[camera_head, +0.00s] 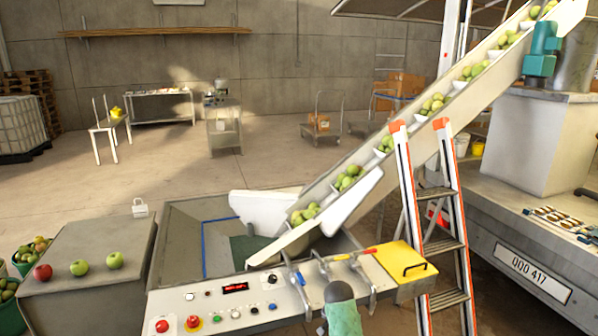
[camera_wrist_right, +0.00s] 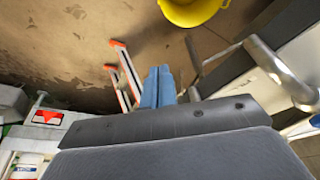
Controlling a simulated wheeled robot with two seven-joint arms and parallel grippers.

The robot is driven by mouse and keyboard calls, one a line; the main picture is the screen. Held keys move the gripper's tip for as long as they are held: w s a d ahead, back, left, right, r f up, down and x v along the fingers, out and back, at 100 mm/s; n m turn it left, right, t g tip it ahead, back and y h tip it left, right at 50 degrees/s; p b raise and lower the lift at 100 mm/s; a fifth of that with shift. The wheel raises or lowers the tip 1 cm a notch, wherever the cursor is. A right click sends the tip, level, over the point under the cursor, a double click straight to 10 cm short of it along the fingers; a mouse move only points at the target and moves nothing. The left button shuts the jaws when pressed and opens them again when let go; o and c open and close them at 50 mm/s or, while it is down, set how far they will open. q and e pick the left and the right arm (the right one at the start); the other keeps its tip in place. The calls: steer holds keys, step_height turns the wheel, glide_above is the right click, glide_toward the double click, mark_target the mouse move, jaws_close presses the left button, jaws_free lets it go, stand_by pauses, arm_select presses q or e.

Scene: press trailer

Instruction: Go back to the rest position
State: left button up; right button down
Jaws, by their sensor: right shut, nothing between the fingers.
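My right gripper (camera_wrist_right: 158,88) shows in the right wrist view as two blue fingers side by side, shut with nothing between them. It is apart from the things around it, with the floor behind. An orange-tipped ladder (camera_wrist_right: 128,72) shows just left of the fingers and a yellow bucket (camera_wrist_right: 190,10) above them. I do not make out either gripper in the head view. My left gripper is not in view.
In the head view, a control panel (camera_head: 215,312) with buttons and coloured levers stands in front. A conveyor (camera_head: 375,182) carrying green fruit rises to the right. A ladder (camera_head: 461,262) stands beside the trailer (camera_head: 540,250). A grey table (camera_head: 95,245) holds apples at left.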

steer(key=s+d+f+n, duration=0.2)
steer(key=s+d+f, duration=0.1)
steer(key=s, duration=0.9)
steer(key=s+d+f+n, duration=0.2)
steer(key=s+d, duration=0.2)
steer(key=s, duration=0.8)
steer(key=s+r+n+y, duration=0.15)
steer(key=s+r, duration=0.25)
steer(key=s, duration=0.8)
steer(key=s+r+n, duration=0.3)
steer(key=s, duration=0.9)
steer(key=s+a+f+x, duration=0.1)
steer(key=s+x, duration=0.2)
steer(key=x, duration=2.1)
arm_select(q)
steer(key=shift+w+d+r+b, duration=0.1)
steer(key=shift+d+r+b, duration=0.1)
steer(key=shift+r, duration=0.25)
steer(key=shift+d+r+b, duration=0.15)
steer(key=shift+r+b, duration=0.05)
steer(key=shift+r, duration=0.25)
arm_select(e)
steer(key=s+f, duration=0.4)
steer(key=f, duration=0.8)
steer(key=s+f+g, duration=0.1)
steer(key=s+f, duration=0.3)
steer(key=f, duration=0.8)
steer(key=shift+s+a+f, duration=0.2)
steer(key=shift+s+a, duration=0.05)
